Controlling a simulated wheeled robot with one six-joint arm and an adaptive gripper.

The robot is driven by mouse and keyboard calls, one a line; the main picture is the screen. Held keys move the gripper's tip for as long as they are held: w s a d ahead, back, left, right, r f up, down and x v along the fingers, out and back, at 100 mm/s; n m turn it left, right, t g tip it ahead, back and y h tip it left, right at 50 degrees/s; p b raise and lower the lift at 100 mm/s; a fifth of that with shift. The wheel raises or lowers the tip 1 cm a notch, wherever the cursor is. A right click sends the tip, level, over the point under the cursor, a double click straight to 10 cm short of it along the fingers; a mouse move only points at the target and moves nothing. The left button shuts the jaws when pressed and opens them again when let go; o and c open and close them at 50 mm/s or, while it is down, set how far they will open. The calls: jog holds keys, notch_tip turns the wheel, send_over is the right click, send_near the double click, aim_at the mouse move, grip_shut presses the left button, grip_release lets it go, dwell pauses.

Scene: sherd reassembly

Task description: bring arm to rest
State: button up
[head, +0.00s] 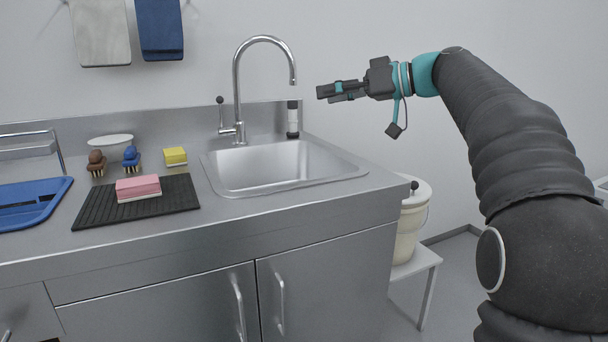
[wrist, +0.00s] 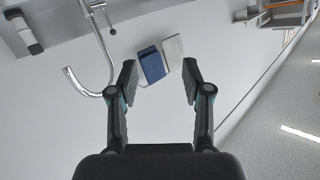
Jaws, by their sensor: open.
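My gripper (head: 340,91) is in the air to the right of the faucet, above the right end of the steel counter, in the head view. It points left and is well clear of the counter. In the wrist view my gripper (wrist: 158,82) has its two fingers spread apart with nothing between them. My arm (head: 510,130) reaches in from the right of the head view, with its upper part raised and the wrist extended to the left.
The faucet (head: 238,90) rises behind the sink (head: 280,165), left of my gripper. A pink sponge (head: 138,187) lies on the black mat (head: 95,208). A lidded bucket (head: 408,225) stands right of the counter.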

jog(key=s+d+f+m+h, duration=0.3)
jog(key=s+f+h, duration=0.1)
jog(key=s+f, duration=0.7)
jog(key=s+d+f+m+h, duration=0.3)
jog(key=s+f+m+h, duration=0.1)
jog(key=s+f, duration=0.8)
jog(key=s+d+f+m+h, duration=0.3)
jog(key=s+f+h, duration=0.3)
jog(key=s+f, duration=0.5)
notch_tip(320, 180, down, 2)
jog(key=shift+s+d+f+m, duration=0.1)
jog(key=shift+s+d+m, duration=0.2)
jog(key=shift+d, duration=0.1)
jog(key=shift+c, duration=0.7)
jog(key=shift+a, duration=0.1)
